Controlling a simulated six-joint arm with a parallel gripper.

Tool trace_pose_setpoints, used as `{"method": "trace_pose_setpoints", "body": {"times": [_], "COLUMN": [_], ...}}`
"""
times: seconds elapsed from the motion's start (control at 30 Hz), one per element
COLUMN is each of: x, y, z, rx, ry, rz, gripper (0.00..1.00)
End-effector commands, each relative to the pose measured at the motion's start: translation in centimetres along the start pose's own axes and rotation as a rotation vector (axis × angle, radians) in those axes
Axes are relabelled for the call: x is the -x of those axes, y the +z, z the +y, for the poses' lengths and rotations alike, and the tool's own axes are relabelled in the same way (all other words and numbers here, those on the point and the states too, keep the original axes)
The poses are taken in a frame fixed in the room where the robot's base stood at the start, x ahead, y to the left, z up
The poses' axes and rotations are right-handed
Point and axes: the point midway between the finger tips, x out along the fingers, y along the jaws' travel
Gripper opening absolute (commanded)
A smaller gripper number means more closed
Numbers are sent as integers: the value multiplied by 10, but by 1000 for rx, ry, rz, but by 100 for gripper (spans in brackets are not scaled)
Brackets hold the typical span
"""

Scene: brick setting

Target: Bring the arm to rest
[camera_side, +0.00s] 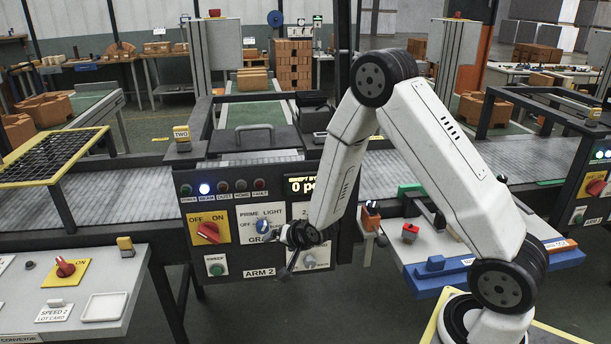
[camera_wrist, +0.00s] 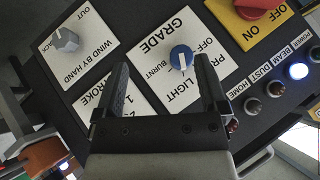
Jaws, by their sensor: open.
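My gripper (camera_side: 287,247) is in front of the dark ARM 2 control panel (camera_side: 232,254), with my arm bent down from a high elbow. In the wrist view its two dark fingers (camera_wrist: 167,80) are spread apart with nothing held between them. The blue GRADE knob (camera_wrist: 181,57) shows between and beyond the fingertips, apart from them as far as I can tell. It also shows in the side view (camera_side: 264,225), just left of my gripper. The grey WIND BY HAND knob (camera_wrist: 66,39) is at upper left in the wrist view. My gripper partly covers the STROKE plate (camera_wrist: 118,110).
The panel's red OFF/ON switch (camera_side: 208,231) and lit BEAM lamp (camera_side: 204,189) are left of my gripper. A conveyor (camera_side: 107,203) runs behind the panel. A white bench (camera_side: 470,230) with a red piece (camera_side: 410,232) stands right. Open floor lies below my gripper.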

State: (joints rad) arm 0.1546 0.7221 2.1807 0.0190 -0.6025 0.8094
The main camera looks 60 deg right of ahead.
Motion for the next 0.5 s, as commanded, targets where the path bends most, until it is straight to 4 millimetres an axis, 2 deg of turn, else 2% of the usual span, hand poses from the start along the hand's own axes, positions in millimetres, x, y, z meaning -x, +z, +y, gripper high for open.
{"method": "trace_pose_setpoints", "body": {"times": [0.23, 0.5], "x": [51, 112], "y": [14, 34], "z": [-14, -14], "rx": [249, 522], "ry": [75, 134], "rz": [-142, -314], "gripper": [92, 92]}}
